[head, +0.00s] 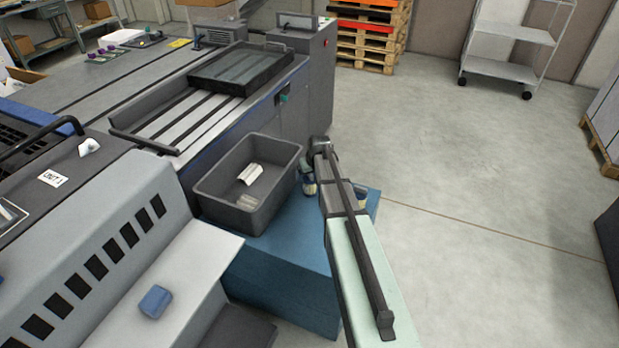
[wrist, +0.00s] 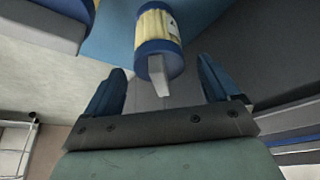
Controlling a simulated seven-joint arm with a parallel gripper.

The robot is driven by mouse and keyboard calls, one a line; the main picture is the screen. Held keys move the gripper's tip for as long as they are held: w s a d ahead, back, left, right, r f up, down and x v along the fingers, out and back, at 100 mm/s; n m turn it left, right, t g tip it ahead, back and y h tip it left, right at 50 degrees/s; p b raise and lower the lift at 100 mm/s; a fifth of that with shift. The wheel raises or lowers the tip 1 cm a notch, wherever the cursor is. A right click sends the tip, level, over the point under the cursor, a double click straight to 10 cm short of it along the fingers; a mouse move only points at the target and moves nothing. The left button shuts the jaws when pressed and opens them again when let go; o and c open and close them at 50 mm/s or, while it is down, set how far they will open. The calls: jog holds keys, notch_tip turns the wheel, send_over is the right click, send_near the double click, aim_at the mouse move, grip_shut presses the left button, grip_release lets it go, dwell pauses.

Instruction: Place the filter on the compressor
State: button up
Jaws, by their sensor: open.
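A short cylinder with blue ends, a cream and yellow middle and a grey tab (wrist: 158,45) is in the wrist view; it looks like the filter, though I cannot be sure. My gripper (wrist: 160,92) is open, with its two blue fingers apart and the cylinder's tab end at or just ahead of the gap between them. In the head view my arm hides most of the gripper. Small cream and blue items (head: 309,186) show on both sides of it, above a blue cabinet (head: 290,265). I cannot tell which thing is the compressor.
A dark grey bin (head: 225,213) with a white piece inside stands left of my arm. Grey machines with slots (head: 75,265) and a black tray (head: 243,68) fill the left. A blue block (head: 155,301) lies on a pale ledge. The floor (head: 470,150) at right is open.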

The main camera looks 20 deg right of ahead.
jog(key=v, duration=0.9)
jog(key=shift+r, duration=0.15)
